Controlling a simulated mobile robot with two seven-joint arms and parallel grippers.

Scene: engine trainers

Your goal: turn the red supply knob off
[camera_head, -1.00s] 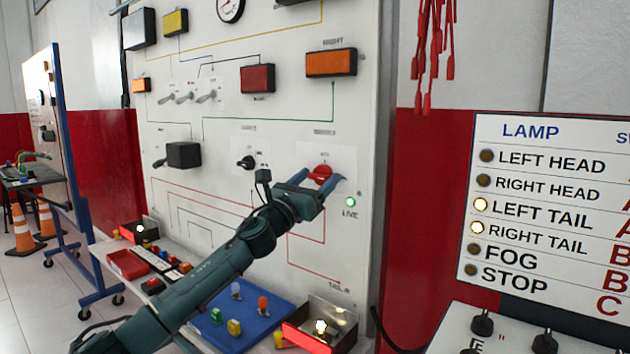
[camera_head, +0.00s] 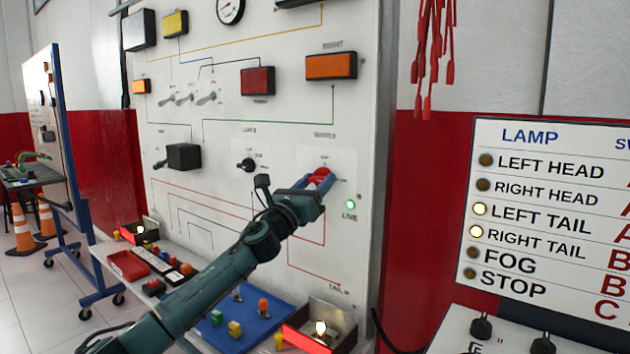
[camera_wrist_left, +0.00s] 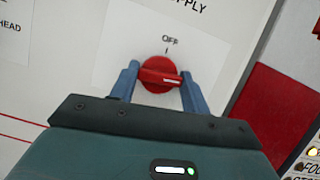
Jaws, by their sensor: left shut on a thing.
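The red supply knob (camera_head: 320,177) sits on a white plate on the upright trainer board. In the left wrist view the red knob (camera_wrist_left: 160,76) shows close up, with its raised handle bar lying nearly crosswise, and the word OFF printed above it. My left gripper (camera_head: 315,181) has its two blue fingers on either side of the knob and is shut on it. In the left wrist view the fingers of my left gripper (camera_wrist_left: 159,82) flank the ends of the bar. The green LIVE lamp (camera_head: 350,204) beside the knob is lit. My right gripper is not in view.
A black knob (camera_head: 246,164) and a black box (camera_head: 184,156) are left of the supply knob. Below stand a blue tray (camera_head: 240,322) and a lit lamp box (camera_head: 320,326). A lamp chart (camera_head: 550,215) at right has LEFT TAIL and RIGHT TAIL lit.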

